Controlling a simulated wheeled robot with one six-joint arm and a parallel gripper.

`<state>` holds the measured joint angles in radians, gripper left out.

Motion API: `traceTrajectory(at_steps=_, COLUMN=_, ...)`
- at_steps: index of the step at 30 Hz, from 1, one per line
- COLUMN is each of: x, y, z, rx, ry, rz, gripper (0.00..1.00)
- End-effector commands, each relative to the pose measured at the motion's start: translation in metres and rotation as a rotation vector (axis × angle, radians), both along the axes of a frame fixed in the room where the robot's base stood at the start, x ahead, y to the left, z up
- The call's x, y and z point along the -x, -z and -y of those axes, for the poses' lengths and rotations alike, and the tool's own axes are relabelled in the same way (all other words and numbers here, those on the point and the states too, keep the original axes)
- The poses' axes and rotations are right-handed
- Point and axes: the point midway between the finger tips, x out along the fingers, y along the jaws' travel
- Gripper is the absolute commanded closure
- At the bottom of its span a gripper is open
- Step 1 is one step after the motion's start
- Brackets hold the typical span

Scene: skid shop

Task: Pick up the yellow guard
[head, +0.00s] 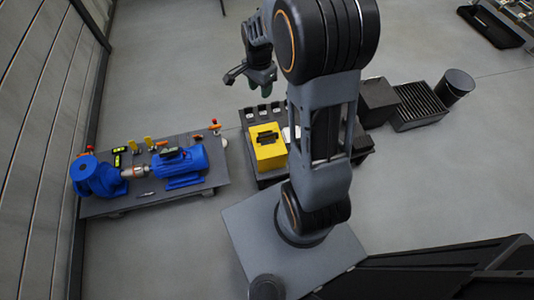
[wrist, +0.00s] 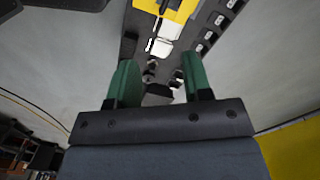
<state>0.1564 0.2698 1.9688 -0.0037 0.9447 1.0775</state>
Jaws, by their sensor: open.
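The yellow guard (head: 268,155), a boxy piece with a black part on top, sits on a dark tray (head: 270,180) in the middle of the head view. My arm hides the tray's right part. My gripper (head: 252,82) is above and beyond the guard in the head view, apart from it. In the wrist view my gripper (wrist: 160,80) shows two green fingers spread apart with nothing held between them. A yellow piece that looks like the guard (wrist: 182,8) is cut off at the top of that view.
A blue motor (head: 181,165) and blue pump (head: 98,178) stand on a skid (head: 148,203) at left, with small yellow and orange parts. White pieces (wrist: 160,45) lie beside the guard. A dark box (head: 378,103) and a black cylinder (head: 459,82) are at right.

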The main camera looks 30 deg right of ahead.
Motion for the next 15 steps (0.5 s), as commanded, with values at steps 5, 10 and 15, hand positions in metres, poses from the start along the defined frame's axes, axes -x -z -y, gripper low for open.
traceTrajectory(at_steps=5, x=-0.022, y=0.114, z=0.022, rx=0.007, ry=0.285, rz=-0.089, gripper=0.54)
traceTrajectory(at_steps=10, x=-0.031, y=0.167, z=0.035, rx=0.02, ry=0.454, rz=-0.136, gripper=0.54)
traceTrajectory(at_steps=15, x=-0.032, y=0.198, z=0.04, rx=0.027, ry=0.529, rz=-0.158, gripper=0.54)
